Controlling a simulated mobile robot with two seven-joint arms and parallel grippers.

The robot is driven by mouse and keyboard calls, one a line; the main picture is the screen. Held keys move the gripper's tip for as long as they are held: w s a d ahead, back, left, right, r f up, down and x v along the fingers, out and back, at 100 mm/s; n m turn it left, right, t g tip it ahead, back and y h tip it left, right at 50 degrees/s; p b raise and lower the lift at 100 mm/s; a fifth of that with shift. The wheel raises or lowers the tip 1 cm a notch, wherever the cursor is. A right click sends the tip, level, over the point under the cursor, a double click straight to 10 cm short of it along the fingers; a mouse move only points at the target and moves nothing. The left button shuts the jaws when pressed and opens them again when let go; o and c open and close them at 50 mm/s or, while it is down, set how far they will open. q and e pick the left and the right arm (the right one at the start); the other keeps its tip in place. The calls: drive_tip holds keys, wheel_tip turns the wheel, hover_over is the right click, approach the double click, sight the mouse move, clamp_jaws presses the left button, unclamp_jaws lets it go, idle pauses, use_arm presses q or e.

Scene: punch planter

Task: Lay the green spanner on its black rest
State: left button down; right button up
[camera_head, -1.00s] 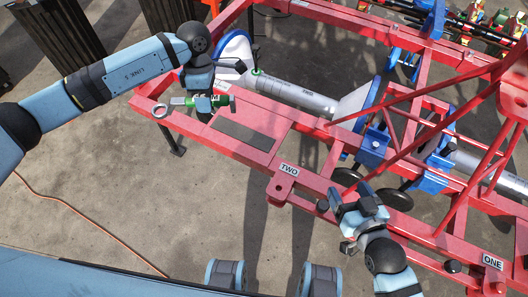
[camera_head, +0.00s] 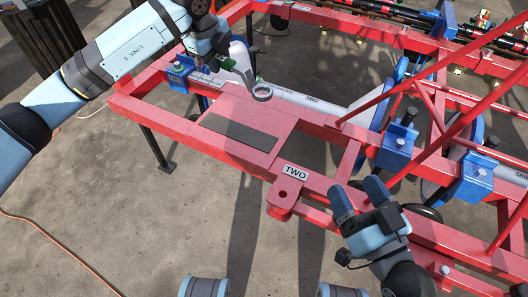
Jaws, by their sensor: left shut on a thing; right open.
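The black rest (camera_head: 238,132) is a flat dark strip on the red plate of the frame, and it is bare. My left gripper (camera_head: 228,62) is shut on the green spanner and is beyond the rest, up and slightly left of it in the picture. The spanner's grey ring end (camera_head: 262,92) points down and right, above the far side of the red plate. Most of the green handle is hidden by the gripper. My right gripper (camera_head: 361,199) is open and empty, to the right of the "TWO" label.
The red frame (camera_head: 150,112) carries a "TWO" label (camera_head: 295,172) and blue brackets (camera_head: 396,145). A pale cylinder (camera_head: 310,98) lies behind the plate. Slanting red bars (camera_head: 440,130) stand at the right.

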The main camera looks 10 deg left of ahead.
use_arm(q)
drive_tip(key=shift+w+n, duration=0.25)
drive_tip(key=shift+n, duration=0.65)
use_arm(e)
drive_tip(key=shift+s+a, duration=0.1)
drive_tip(key=shift+s, duration=0.05)
use_arm(q)
drive_tip(key=shift+d+f, duration=0.1)
use_arm(e)
drive_tip(key=shift+f, duration=0.1)
use_arm(q)
wheel_tip(320, 180, down, 18)
drive_tip(key=b, duration=0.6)
drive_tip(key=shift+f, duration=0.8)
use_arm(e)
wheel_tip(320, 180, down, 8)
drive_tip(key=n+g, duration=0.1)
drive_tip(key=g, duration=0.2)
drive_tip(key=shift+a+f, duration=0.2)
drive_tip(key=shift+a, duration=0.1)
use_arm(q)
drive_tip(key=c, duration=0.8)
unclamp_jaws()
